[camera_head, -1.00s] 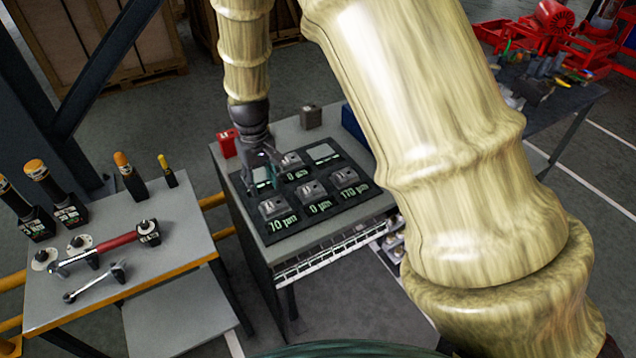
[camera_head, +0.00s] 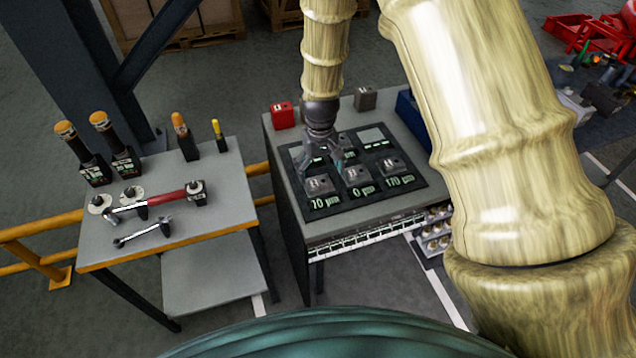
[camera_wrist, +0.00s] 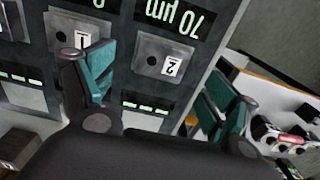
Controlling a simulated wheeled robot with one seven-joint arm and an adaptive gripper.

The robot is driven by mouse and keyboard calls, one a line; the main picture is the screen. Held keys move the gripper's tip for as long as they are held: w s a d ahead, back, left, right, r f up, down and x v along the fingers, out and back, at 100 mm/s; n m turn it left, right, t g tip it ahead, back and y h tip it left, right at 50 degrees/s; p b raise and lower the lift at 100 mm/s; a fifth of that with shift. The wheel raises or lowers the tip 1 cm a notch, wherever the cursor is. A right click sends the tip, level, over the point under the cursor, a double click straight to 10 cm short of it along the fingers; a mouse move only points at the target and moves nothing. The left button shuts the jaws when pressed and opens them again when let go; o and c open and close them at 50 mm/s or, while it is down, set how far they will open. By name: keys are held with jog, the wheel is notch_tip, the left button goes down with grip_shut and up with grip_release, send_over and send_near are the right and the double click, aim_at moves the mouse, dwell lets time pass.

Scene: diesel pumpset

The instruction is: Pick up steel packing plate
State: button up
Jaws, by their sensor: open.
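Several grey steel packing plates lie on a black mat (camera_head: 418,181) on the bench. The front row has a left plate (camera_head: 318,187) by the "70 µm" label, a middle plate (camera_head: 354,177) by "0 µm" and a right plate (camera_head: 389,167) by "170 µm". My gripper (camera_head: 322,166) is above the mat's left part, hiding some of the back row. In the wrist view, my open gripper (camera_wrist: 160,80) has its teal fingers apart. The plate marked 2 (camera_wrist: 157,58) shows between and beyond them, and the plate marked 1 (camera_wrist: 74,38) is partly behind the left finger.
A red block (camera_head: 283,116), a grey block (camera_head: 365,98) and a blue bin (camera_head: 411,117) stand at the bench's back. A side table (camera_head: 231,185) at left holds a torque wrench (camera_head: 150,201), a spanner (camera_head: 142,232) and several orange- and yellow-topped tools.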

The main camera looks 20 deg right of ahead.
aim_at(319, 182)
notch_tip(319, 182, down, 2)
jog(key=shift+a+f+p, duration=0.1)
jog(key=shift+a+p, duration=0.05)
jog(key=shift+p, duration=0.65)
jog(key=shift+w+f+p, duration=0.1)
jog(key=shift+f+p, duration=0.2)
jog(key=shift+f, duration=0.9)
jog(key=c, duration=1.4)
jog(key=shift+c, duration=0.2)
jog(key=shift+r, duration=0.1)
jog(key=shift+r+b, duration=0.85)
jog(key=shift+r, duration=0.2)
jog(key=s+d+r+b, duration=0.1)
jog(key=s+d+b, duration=0.1)
jog(key=s, duration=0.2)
jog(key=s+d+r+b, duration=0.1)
jog(key=s+d+b, duration=0.1)
jog(key=s, duration=0.3)
jog(key=s+d+b, duration=0.1)
jog(key=s+d, duration=0.1)
jog(key=s, duration=0.3)
jog(key=shift+s+d+r+b, duration=0.25)
jog(key=shift+d+r+b, duration=0.15)
